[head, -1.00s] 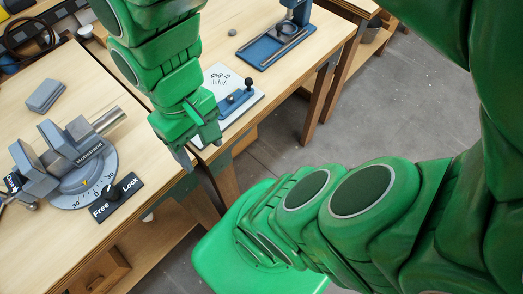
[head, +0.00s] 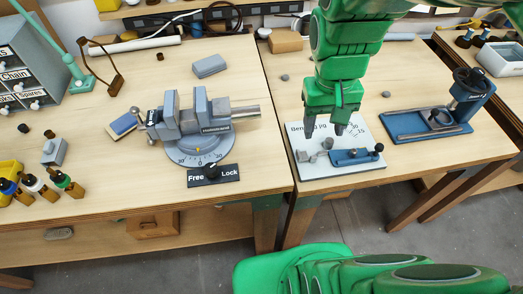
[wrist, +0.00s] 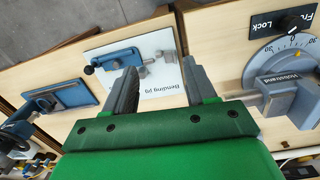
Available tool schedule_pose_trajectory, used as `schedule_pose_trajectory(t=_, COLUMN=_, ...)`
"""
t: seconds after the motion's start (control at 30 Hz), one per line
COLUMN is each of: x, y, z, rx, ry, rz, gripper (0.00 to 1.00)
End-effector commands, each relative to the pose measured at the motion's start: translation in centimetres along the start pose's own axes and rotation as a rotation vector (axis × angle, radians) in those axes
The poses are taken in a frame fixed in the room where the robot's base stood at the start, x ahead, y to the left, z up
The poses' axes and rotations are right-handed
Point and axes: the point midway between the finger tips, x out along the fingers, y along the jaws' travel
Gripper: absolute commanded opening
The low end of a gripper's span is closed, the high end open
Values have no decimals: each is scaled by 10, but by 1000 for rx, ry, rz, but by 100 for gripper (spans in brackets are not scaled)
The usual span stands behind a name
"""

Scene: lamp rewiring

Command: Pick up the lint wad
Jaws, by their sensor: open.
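Small grey lumps lie on the wooden bench in the head view: one lump (head: 285,77) left of my arm and another lump (head: 386,94) right of it. Either could be the lint wad; I cannot tell which. My gripper (head: 340,128) points down over the white bending jig board (head: 312,174), apart from both lumps. In the wrist view my gripper (wrist: 159,67) has its two fingers wide apart, with nothing held between them. No lump is clear in the wrist view.
The blue bending jig (head: 356,157) is just below my gripper. A grey vise (head: 200,115) with a Free/Lock plate (head: 213,175) stands to the left. A blue press stand (head: 430,125) is to the right.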

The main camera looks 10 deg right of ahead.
Motion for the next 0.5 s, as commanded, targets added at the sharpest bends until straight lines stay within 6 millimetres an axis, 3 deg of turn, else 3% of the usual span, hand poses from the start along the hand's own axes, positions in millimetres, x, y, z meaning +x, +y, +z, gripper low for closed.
schedule_pose_trajectory(t=0.03, x=-15, y=18, z=-17, rx=31, ry=52, rz=46, gripper=56)
schedule_pose_trajectory(t=0.13, x=-23, y=35, z=-51, rx=57, ry=91, rz=68, gripper=56)
schedule_pose_trajectory(t=0.5, x=-21, y=88, z=-123, rx=507, ry=70, rz=31, gripper=56)
